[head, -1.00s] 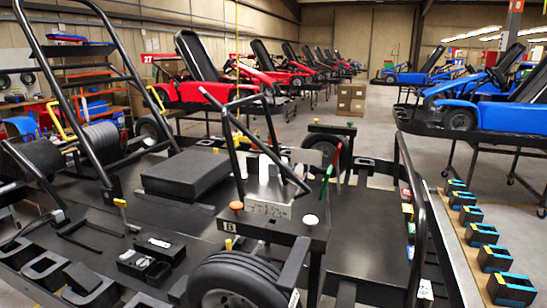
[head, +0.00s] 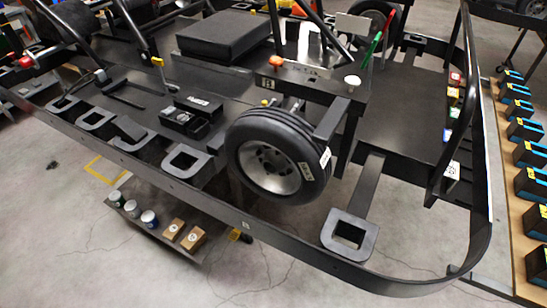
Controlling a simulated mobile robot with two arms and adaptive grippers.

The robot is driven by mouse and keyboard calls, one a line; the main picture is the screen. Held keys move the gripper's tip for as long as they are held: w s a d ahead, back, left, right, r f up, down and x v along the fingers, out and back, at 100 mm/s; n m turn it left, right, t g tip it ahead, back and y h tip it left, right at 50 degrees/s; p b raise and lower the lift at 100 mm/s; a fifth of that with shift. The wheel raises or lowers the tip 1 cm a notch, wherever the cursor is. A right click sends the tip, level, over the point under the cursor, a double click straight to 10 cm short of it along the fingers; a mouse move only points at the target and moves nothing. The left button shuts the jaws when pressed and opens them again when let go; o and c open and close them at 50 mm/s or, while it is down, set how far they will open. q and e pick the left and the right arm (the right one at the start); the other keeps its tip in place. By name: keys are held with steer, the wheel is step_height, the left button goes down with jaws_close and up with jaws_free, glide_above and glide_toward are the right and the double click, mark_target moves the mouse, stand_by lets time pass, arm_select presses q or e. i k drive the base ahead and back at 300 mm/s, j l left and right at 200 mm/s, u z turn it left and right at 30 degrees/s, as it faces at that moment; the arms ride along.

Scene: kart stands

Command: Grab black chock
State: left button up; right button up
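No object is clearly identifiable as the black chock. A row of black blocks with blue sides and yellow marks (head: 528,155) sits on a wooden-topped surface at the right edge. A small open black box (head: 192,117) with a white label lies on the kart's black deck, left of the front wheel. A dark wedge-like piece (head: 128,129) is among the black square loops on the kart's near side. Neither of my grippers shows in the head view.
The black kart frame (head: 250,222) with its tyre (head: 280,155) fills the middle. A low shelf (head: 150,232) under it holds cans and small cardboard boxes. Grey floor (head: 300,275) is open in front. A black cushion-like block (head: 223,37) lies on the deck.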

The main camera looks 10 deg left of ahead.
mark_target(123, 125)
steer(key=u, duration=1.3)
steer(key=i+j, duration=0.35)
steer(key=i+j+z, duration=0.2)
steer(key=z, duration=0.15)
steer(key=i+j+z, duration=0.1)
steer(key=j+z, duration=0.25)
steer(key=i+j+z, duration=0.1)
steer(key=j+z, duration=0.3)
